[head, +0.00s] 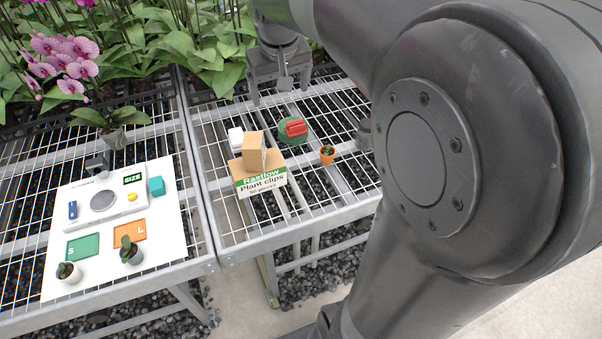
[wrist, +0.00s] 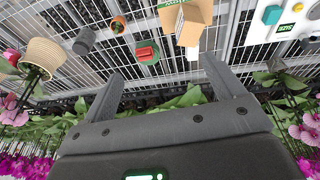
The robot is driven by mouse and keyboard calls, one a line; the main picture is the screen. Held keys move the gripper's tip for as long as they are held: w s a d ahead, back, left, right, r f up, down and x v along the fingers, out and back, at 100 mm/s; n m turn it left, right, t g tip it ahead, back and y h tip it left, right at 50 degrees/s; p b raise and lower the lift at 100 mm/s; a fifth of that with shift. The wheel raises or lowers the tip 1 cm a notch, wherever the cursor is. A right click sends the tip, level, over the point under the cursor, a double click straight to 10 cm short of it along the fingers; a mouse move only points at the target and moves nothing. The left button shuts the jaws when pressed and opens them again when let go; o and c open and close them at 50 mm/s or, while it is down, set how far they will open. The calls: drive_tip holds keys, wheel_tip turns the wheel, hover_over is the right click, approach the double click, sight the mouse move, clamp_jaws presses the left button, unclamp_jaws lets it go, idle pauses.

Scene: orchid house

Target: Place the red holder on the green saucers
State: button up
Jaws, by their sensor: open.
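How many saucers are stacked I cannot tell. My gripper (head: 280,95) is open and empty, above the bench and behind the saucers in the head view. In the wrist view my gripper (wrist: 162,68) has its two fingers wide apart, with the red holder beyond them and touching neither.
A plant clips carton (head: 259,182) with a smaller cardboard box (head: 254,152) on it and a white block (head: 235,137) stand left of the saucers. A small orange pot (head: 327,155) and a dark grey pot (wrist: 84,41) stand nearby. Orchids line the back.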

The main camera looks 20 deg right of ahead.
drive_tip(key=s+a+f+t, duration=0.1)
drive_tip(key=s+a+f, duration=0.1)
drive_tip(key=s, duration=0.8)
drive_tip(key=s+a+f+t, duration=0.1)
drive_tip(key=s+f, duration=0.1)
drive_tip(key=s, duration=0.8)
drive_tip(key=shift+s+a+t+y, duration=0.3)
drive_tip(key=shift+a+y, duration=0.1)
